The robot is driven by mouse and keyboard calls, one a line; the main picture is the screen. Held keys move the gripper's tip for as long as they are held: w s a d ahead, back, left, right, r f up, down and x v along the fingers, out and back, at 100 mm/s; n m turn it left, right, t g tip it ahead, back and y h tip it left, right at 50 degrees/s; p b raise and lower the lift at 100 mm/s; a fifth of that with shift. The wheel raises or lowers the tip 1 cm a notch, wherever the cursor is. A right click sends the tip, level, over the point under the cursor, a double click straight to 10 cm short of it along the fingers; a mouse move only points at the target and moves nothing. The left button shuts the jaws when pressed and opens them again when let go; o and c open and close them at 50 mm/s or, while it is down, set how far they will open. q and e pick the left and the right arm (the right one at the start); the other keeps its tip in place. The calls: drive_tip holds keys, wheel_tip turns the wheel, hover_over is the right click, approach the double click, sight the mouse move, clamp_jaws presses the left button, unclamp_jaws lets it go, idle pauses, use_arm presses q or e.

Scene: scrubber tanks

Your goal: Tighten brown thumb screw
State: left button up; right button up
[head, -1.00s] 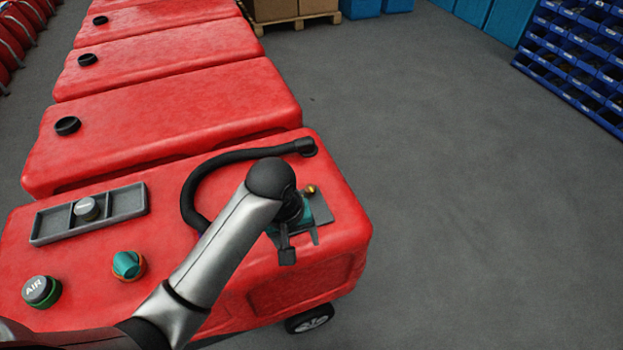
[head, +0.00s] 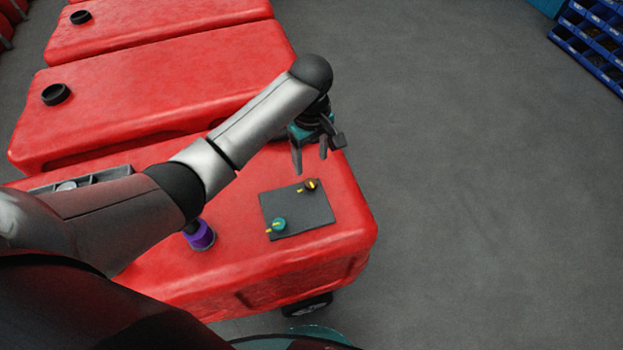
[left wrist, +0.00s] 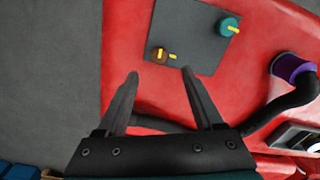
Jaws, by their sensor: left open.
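The brown thumb screw (head: 311,184) with a yellow pointer stands at the far right corner of a dark grey plate (head: 300,212) on the red tank (head: 345,235). In the left wrist view the brown thumb screw (left wrist: 159,55) lies ahead of the gap between my fingertips, apart from them. A teal thumb screw (head: 278,225), also with a yellow pointer, is on the near left part of the plate. My left gripper (head: 310,163) is open and empty, above the tank just beyond the brown screw. My right gripper is not in view.
A black hose (left wrist: 292,103) with a purple end fitting (left wrist: 288,66) lies on the tank; the purple fitting shows beside my left arm (head: 200,237). A grey tray (head: 95,178) is partly hidden. Further red tanks stand behind. The floor (head: 470,190) on the right is clear.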

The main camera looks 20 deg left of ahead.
sight(311, 183)
use_arm(q)
wheel_tip(311, 183, down, 8)
drive_tip(key=shift+f+b, duration=0.1)
drive_tip(key=shift+b, duration=1.1)
drive_tip(key=shift+f, duration=0.35)
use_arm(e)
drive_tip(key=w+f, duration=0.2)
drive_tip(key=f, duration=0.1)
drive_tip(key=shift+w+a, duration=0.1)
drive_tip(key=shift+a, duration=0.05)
use_arm(q)
drive_tip(key=shift+c, duration=1.3)
clamp_jaws()
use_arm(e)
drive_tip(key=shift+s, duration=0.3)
